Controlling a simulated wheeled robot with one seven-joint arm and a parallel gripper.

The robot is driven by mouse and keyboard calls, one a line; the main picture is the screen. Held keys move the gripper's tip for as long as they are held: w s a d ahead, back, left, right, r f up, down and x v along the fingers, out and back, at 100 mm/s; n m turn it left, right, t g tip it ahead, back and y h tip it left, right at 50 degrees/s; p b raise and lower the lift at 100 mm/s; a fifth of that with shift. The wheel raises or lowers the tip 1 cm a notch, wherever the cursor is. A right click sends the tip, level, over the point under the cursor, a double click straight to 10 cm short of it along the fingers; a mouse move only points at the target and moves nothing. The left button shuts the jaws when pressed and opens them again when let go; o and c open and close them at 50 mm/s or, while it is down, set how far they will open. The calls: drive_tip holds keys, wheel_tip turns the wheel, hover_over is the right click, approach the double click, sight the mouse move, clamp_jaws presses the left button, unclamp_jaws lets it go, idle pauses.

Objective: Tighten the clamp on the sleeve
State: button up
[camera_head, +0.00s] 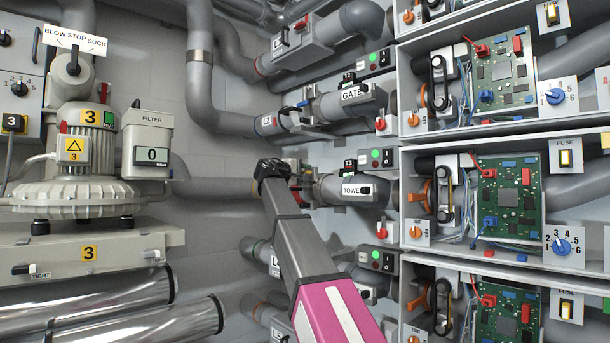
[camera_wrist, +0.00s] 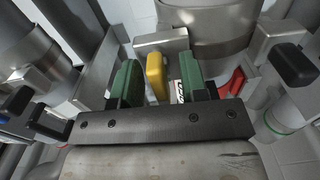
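In the wrist view, a yellow lever-like piece (camera_wrist: 156,76) stands between the two green fingers of my gripper (camera_wrist: 157,85). Small gaps show on both sides of it, so the gripper is open around it. A silver metal block and band (camera_wrist: 165,41) lies just beyond, against a grey tube (camera_wrist: 205,20); which part is the clamp or the sleeve I cannot tell for sure. A white label (camera_wrist: 178,92) is partly hidden beside the right finger. In the head view, my gripper (camera_head: 272,169) is at the pipe left of the TOWER label (camera_head: 356,190); its fingertips are hidden.
A blower (camera_head: 75,185) with a filter box (camera_head: 148,145) stands at the left. Open cabinets with circuit boards (camera_head: 505,197) fill the right. Pipes (camera_head: 200,60) run close behind and above my arm. A black knob (camera_wrist: 292,64) is close by in the wrist view.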

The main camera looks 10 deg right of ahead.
drive_tip(key=v, duration=1)
drive_tip(key=shift+s+a, duration=0.25)
drive_tip(key=shift+a, duration=0.1)
idle(0.3)
